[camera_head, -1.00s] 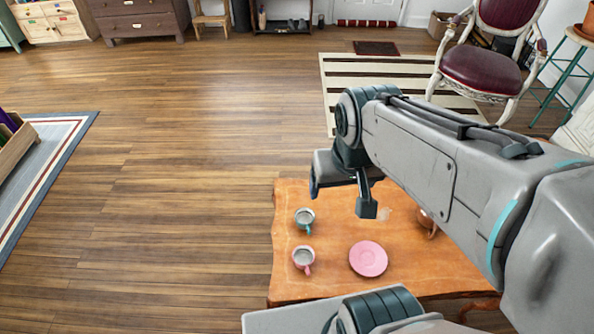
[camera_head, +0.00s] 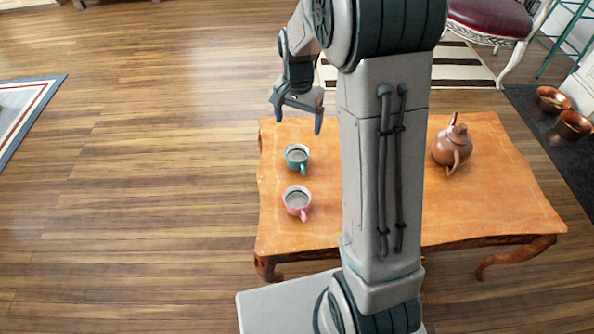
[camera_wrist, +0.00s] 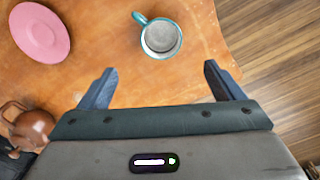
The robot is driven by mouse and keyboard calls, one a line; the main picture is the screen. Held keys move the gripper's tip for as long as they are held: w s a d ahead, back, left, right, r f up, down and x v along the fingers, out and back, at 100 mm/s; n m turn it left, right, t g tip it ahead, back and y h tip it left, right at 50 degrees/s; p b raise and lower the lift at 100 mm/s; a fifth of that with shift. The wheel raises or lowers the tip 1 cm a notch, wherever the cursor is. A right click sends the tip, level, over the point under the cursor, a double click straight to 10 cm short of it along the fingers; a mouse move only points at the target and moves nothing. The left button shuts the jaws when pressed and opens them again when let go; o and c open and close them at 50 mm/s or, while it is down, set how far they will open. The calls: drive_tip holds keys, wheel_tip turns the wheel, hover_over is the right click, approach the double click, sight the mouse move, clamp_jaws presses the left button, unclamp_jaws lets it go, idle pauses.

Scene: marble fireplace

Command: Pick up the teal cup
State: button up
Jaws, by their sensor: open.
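The teal cup (camera_head: 297,158) stands upright near the left edge of the wooden table (camera_head: 480,205), with its handle toward the front. In the wrist view the teal cup (camera_wrist: 161,38) lies ahead of my fingers, roughly centred between them and clear of both. My gripper (camera_head: 298,118) is open and empty, above the far left part of the table, beyond the teal cup in the head view. In the wrist view my gripper (camera_wrist: 160,85) shows its two fingers spread wide.
A pink cup (camera_head: 297,201) stands just in front of the teal cup. A brown teapot (camera_head: 452,148) is on the table's right side. A pink saucer (camera_wrist: 40,31) shows in the wrist view; my arm hides it in the head view. Copper pots (camera_head: 572,126) stand right of the table.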

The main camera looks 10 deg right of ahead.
drive_tip(key=b, duration=0.3)
hover_over(297, 158)
drive_tip(key=s, duration=0.1)
wheel_tip(297, 158, down, 10)
drive_tip(key=shift+s+a+f, duration=0.1)
drive_tip(key=shift+s+a, duration=0.05)
drive_tip(key=f, duration=0.1)
drive_tip(key=f+b, duration=0.1)
drive_tip(key=f, duration=0.1)
drive_tip(key=f+b, duration=0.1)
drive_tip(key=f, duration=0.1)
drive_tip(key=shift+s+a+f, duration=0.15)
drive_tip(key=shift+s, duration=0.2)
drive_tip(key=c, duration=1.2)
